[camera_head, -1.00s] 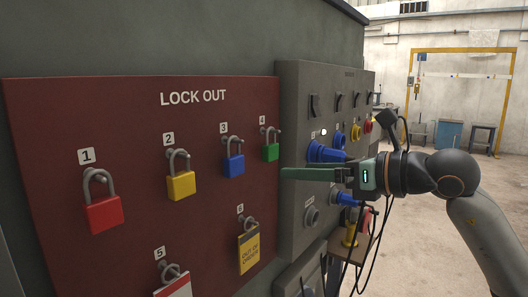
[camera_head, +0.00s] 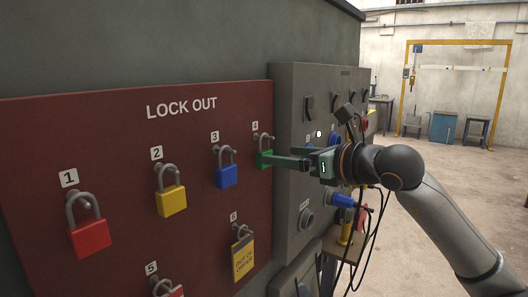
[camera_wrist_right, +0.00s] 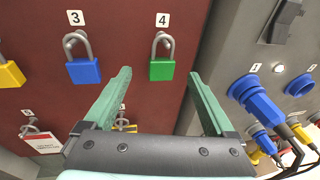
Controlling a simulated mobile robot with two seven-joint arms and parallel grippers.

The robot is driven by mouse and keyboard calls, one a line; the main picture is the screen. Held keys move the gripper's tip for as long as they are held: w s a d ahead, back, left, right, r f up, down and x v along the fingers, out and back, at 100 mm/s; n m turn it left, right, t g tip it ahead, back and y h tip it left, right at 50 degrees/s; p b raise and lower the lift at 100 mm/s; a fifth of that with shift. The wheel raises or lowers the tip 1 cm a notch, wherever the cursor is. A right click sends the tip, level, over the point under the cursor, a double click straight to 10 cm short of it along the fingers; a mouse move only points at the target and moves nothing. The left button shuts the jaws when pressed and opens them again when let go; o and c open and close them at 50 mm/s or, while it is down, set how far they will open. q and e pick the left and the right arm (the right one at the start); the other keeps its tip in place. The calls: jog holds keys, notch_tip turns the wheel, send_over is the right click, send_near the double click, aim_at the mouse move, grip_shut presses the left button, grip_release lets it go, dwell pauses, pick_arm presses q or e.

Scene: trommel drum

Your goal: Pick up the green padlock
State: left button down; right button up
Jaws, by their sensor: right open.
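The green padlock (camera_head: 263,160) hangs by its grey shackle at number 4 on the red LOCK OUT board. In the right wrist view the green padlock (camera_wrist_right: 162,70) shows ahead of the fingertips, between the lines of the two fingers. My right gripper (camera_head: 275,160) comes in from the right, with its green fingers beside the padlock. In the wrist view my right gripper (camera_wrist_right: 160,80) has its fingers wide apart with nothing between them. In the head view a finger overlaps the padlock's right part; I cannot tell whether they touch. My left gripper is not in view.
The blue padlock (camera_head: 227,176) hangs close to the left, then the yellow padlock (camera_head: 171,201) and the red padlock (camera_head: 89,238). A grey control panel (camera_head: 290,100) with switches and blue plugs (camera_wrist_right: 256,104) stands right of the board. Open floor lies at the right.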

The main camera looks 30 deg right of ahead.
aim_at(267, 153)
jog(key=shift+w, duration=0.4)
jog(key=p+x, duration=0.2)
jog(key=x, duration=0.1)
jog(key=shift+w, duration=0.3)
jog(key=shift+w+a+f, duration=0.15)
jog(key=shift+w+f, duration=0.1)
jog(key=shift+w, duration=0.15)
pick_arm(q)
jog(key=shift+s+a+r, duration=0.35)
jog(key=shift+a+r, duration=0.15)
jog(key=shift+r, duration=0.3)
pick_arm(e)
grip_shut()
